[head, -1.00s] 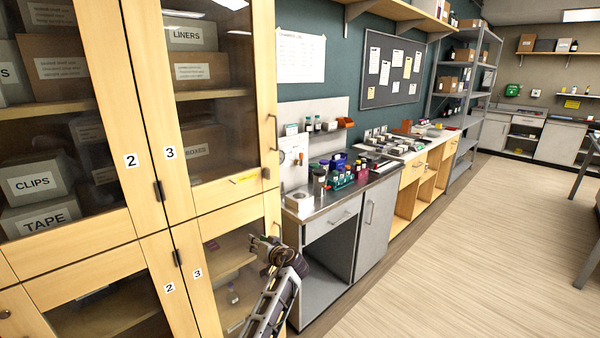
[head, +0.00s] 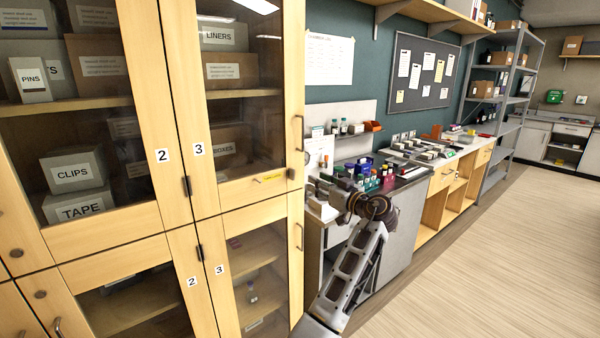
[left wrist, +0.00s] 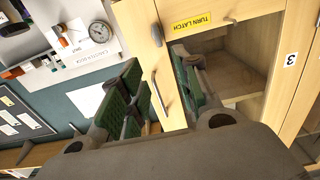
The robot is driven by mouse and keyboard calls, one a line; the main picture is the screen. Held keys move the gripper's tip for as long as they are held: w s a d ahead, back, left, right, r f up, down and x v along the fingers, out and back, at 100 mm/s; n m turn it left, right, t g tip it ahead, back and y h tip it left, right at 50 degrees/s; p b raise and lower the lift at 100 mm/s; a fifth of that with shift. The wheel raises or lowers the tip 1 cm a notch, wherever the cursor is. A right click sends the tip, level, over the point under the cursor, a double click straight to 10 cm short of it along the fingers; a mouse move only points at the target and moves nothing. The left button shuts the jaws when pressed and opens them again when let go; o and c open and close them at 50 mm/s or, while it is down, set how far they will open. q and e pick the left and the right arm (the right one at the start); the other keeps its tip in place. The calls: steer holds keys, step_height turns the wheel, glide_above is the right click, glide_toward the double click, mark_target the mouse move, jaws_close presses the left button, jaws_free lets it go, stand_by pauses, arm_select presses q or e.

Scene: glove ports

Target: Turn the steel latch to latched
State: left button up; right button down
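The steel latch (head: 291,174) is a small dark piece on the right stile of the glass door marked 3, at the right end of a yellow label (head: 268,178). In the left wrist view, the latch (left wrist: 157,35) shows as a grey-brown oval beside the label "TURN LATCH" (left wrist: 192,21). My left gripper (head: 325,188) is to the right of and slightly below the latch in the head view, apart from it. The wrist view shows its two green-padded fingers (left wrist: 165,90) spread with nothing between them. My right gripper is not in view.
A vertical door handle (head: 299,138) is just above the latch, and another handle (head: 299,237) is on the door below. The workbench behind my left gripper carries bottles and a green rack (head: 372,184). The floor (head: 450,260) at right is clear.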

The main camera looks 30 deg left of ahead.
mark_target(294, 170)
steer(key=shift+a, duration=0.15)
